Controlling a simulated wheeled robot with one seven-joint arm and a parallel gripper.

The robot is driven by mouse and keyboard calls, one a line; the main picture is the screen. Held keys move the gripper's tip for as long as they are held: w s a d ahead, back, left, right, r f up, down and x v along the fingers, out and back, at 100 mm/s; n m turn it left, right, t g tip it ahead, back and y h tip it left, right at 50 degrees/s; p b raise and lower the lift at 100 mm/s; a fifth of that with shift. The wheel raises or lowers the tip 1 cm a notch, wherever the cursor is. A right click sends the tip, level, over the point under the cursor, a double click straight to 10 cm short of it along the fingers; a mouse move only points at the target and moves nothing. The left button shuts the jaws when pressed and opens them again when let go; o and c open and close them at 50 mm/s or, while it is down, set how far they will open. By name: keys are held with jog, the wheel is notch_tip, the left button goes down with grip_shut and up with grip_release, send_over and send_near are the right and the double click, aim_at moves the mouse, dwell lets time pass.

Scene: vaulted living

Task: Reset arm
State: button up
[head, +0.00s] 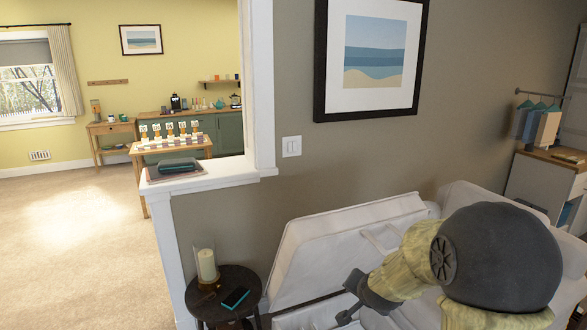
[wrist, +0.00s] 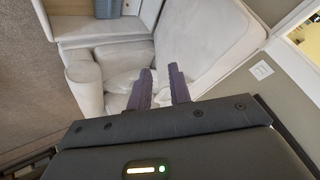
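My gripper (wrist: 161,88) shows in the wrist view as two dark purple fingers with a clear gap between them. It is open and nothing is between the fingers. In the head view my gripper (head: 350,297) is at the end of my bent arm, lower right of centre, in front of a pale sofa (head: 462,200). The same sofa (wrist: 215,45) fills much of the wrist view beyond the fingers. From these views I cannot tell how far the fingers are from it.
A dark round side table (head: 254,306) holds a candle (head: 207,265) and a phone (head: 235,298). A half wall with a ledge (head: 205,181) is behind. Carpet (head: 80,240) is clear at left.

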jog(key=s+a+f+n+g+p, duration=0.1)
jog(key=s+n+g, duration=0.5)
jog(key=s, duration=1.6)
jog(key=shift+s+a+n+y, duration=0.15)
jog(key=shift+a+n+y, duration=0.15)
jog(key=shift+a+n, duration=0.55)
